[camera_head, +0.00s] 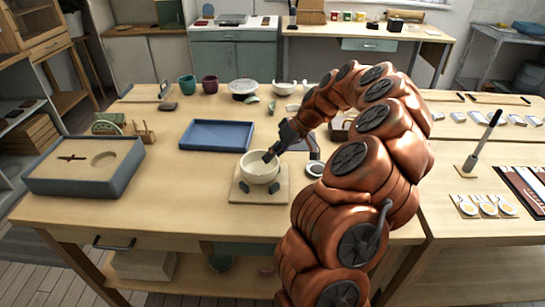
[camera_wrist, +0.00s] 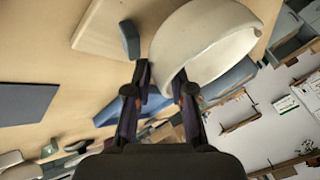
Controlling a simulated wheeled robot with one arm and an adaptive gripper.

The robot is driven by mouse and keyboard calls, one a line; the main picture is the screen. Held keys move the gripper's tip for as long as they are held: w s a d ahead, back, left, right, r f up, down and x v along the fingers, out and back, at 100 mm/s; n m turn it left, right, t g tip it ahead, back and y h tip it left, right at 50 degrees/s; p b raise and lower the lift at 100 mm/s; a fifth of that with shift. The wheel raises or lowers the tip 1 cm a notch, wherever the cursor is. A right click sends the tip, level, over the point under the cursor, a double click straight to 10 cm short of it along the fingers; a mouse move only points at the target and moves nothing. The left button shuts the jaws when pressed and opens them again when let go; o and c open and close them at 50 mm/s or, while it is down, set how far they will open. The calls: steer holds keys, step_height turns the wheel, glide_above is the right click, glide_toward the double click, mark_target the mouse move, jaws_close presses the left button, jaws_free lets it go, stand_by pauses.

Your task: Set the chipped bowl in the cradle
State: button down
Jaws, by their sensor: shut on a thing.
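The cream bowl (camera_head: 258,170) is upright over the cradle, a square wooden board (camera_head: 240,194) with dark grey blocks. My gripper (camera_head: 270,156) reaches in from the right and is shut on the bowl's rim. In the wrist view, the bowl (camera_wrist: 200,45) fills the upper middle, with its wall between the two fingers (camera_wrist: 163,82). A grey block (camera_wrist: 130,40) and part of the board (camera_wrist: 98,28) show beside it. I cannot tell whether the bowl touches the blocks or hangs just above them. I cannot make out the chip.
An empty blue tray (camera_head: 216,135) lies behind the cradle. A grey case (camera_head: 85,168) with a wooden insert stands at the left. A small dark-rimmed dish (camera_head: 315,169) is close to the cradle's right. Cups, bowls and shards line the back. The table is clear between case and cradle.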

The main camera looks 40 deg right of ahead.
steer(key=shift+r, duration=1.95)
steer(key=shift+f, duration=0.15)
steer(key=shift+f+b, duration=0.55)
steer(key=shift+b, duration=0.15)
steer(key=shift+f+b, duration=0.5)
steer(key=shift+b, duration=0.85)
stand_by(1.3)
steer(key=shift+f+b, duration=1.05)
steer(key=shift+f, duration=0.05)
stand_by(1.3)
